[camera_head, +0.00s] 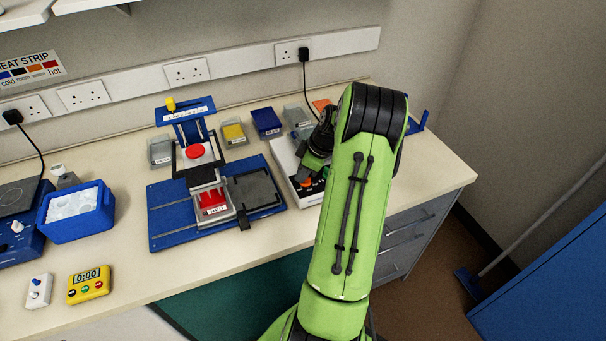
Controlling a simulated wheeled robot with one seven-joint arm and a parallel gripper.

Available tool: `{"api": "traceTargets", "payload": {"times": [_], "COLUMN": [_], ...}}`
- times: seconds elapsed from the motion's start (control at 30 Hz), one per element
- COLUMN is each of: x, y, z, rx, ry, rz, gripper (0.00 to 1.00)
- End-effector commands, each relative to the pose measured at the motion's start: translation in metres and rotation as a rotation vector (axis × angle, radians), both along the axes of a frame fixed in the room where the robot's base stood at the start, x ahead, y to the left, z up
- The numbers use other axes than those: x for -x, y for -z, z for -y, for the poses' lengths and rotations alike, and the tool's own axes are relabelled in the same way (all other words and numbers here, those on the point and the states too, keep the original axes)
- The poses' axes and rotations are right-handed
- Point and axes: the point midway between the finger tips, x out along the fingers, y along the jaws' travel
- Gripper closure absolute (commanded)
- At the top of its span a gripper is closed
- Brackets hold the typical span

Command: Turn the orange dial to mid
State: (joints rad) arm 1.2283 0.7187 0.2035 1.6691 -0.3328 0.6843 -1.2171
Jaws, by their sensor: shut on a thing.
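The orange dial (305,182) shows as a small patch on the front part of a white device (284,158) on the bench. My gripper (307,174) points down at the dial, with its dark fingers shut on it. My green arm hides the right side of the device and much of the fingers. The dial's pointer and any mid mark are hidden or too small to read.
Left of the device is a blue board (170,228) with a clamp-like rig holding a red part. Several small boxes stand behind, including a dark blue one (266,121). A blue ice bucket (80,222) and yellow timer (88,286) are at the left.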

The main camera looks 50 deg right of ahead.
Motion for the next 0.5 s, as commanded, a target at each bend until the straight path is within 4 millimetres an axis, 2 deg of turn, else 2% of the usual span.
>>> {"api": "traceTargets", "payload": {"times": [0.5], "x": [-0.0012], "y": [0.0017], "z": [0.0031], "rx": [0.005], "ry": [0.47], "rz": [0.003], "gripper": [1.0]}}
